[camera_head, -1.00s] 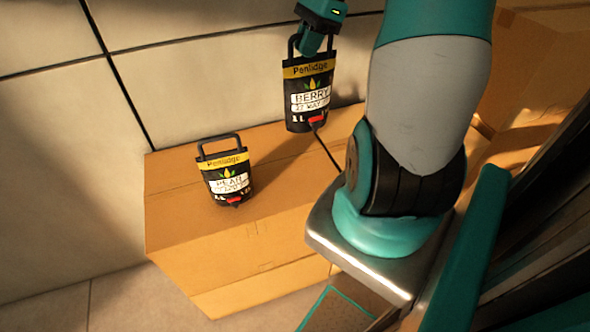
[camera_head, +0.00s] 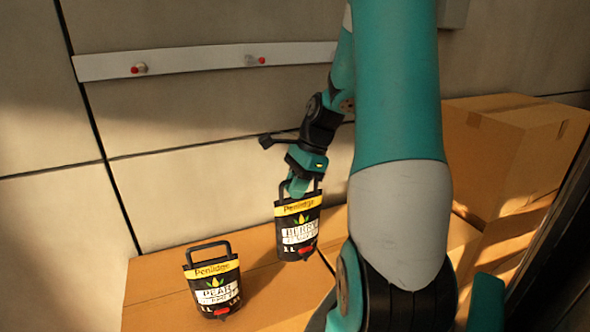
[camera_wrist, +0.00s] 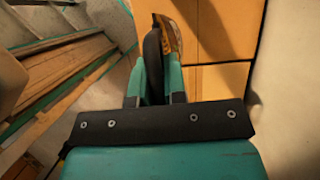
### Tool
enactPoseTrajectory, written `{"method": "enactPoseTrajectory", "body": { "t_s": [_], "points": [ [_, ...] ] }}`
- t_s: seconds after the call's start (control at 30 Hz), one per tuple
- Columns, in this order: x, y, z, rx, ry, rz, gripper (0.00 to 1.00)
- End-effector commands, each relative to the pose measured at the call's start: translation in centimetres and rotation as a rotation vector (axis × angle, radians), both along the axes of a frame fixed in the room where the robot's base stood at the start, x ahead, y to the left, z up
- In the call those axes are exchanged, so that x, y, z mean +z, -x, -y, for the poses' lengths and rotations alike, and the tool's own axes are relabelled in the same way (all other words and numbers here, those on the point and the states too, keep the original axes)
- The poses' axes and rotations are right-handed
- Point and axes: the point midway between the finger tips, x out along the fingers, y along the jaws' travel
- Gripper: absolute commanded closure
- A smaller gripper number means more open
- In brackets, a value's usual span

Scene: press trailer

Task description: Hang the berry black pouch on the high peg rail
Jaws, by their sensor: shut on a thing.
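The black pouch labelled "BERRY" (camera_head: 298,228), with a yellow band and a red spout, hangs upright by its handle from my gripper (camera_head: 299,188). In the head view it is in front of the wall, over the cardboard box. In the wrist view the two teal fingers (camera_wrist: 154,85) are closed about the dark handle, and the pouch's edge (camera_wrist: 173,38) shows beyond them. The pale peg rail (camera_head: 200,62) runs along the wall, above and apart from the pouch. Two red-tipped pegs show, a left one (camera_head: 139,68) and a right one (camera_head: 257,61), both bare. My arm hides the rail's right part.
A similar black pouch labelled "PEAR" (camera_head: 213,284) stands on the cardboard box (camera_head: 150,300), left of the berry pouch. Taller cardboard boxes (camera_head: 505,145) stand at the right. The wall between rail and box is clear on the left.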

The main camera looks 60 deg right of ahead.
Motion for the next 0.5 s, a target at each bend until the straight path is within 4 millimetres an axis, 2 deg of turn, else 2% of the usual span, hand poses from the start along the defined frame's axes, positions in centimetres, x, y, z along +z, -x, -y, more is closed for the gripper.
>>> {"method": "enactPoseTrajectory", "body": {
  "t_s": [0.1, 0.2, 0.3, 0.5],
  "points": [
    [-2.8, 0.0, -0.1, 0.001, -0.004, -0.003, 1.00],
    [-4.7, 0.0, 0.0, 0.001, -0.004, 0.000, 1.00],
    [-6.0, 0.0, 0.0, 0.001, -0.001, 0.000, 1.00],
    [-7.2, 0.0, 0.0, 0.001, 0.000, 0.002, 1.00]
  ]
}}
